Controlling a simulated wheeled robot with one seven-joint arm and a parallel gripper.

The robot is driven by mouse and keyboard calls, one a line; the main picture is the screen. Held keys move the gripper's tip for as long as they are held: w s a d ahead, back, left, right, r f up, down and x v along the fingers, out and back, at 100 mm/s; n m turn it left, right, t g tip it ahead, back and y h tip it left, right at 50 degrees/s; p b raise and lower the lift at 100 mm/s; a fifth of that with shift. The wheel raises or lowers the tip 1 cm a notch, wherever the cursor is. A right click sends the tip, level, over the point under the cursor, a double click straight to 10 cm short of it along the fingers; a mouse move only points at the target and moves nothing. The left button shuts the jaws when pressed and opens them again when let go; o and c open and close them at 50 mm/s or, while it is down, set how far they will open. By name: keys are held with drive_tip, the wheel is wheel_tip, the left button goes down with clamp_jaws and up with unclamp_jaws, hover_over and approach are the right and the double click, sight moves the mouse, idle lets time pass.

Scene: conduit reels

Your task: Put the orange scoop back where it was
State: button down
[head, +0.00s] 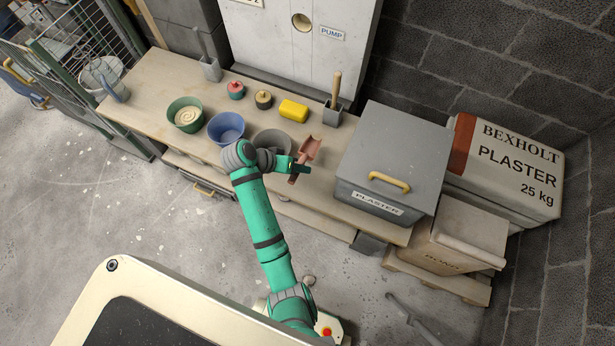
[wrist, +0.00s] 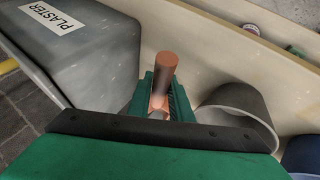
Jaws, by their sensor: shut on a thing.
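The orange scoop (head: 309,149) is in my gripper (head: 299,168), above the bench between the grey bucket and the grey plaster bin. Its trough points toward the back of the bench and its handle toward the front. The bin also shows in the wrist view (wrist: 95,70).
The bench (head: 155,92) holds a green bucket (head: 184,112), a blue bucket (head: 226,127) and a grey bucket (head: 273,140). Behind them are a yellow sponge (head: 293,110), two small jars and a holder (head: 333,113) with a wooden-handled tool. Bare bench lies left of the bin.

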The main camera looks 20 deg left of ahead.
drive_tip(key=d+f, duration=0.2)
drive_tip(key=shift+w+f, duration=0.2)
drive_tip(key=shift+f, duration=0.1)
drive_tip(key=f, duration=0.3)
drive_tip(key=shift+d, duration=0.35)
drive_tip(key=shift+f, duration=0.3)
drive_tip(key=shift+f, duration=0.6)
drive_tip(key=c, duration=1.6)
unclamp_jaws()
drive_tip(key=shift+a, duration=0.1)
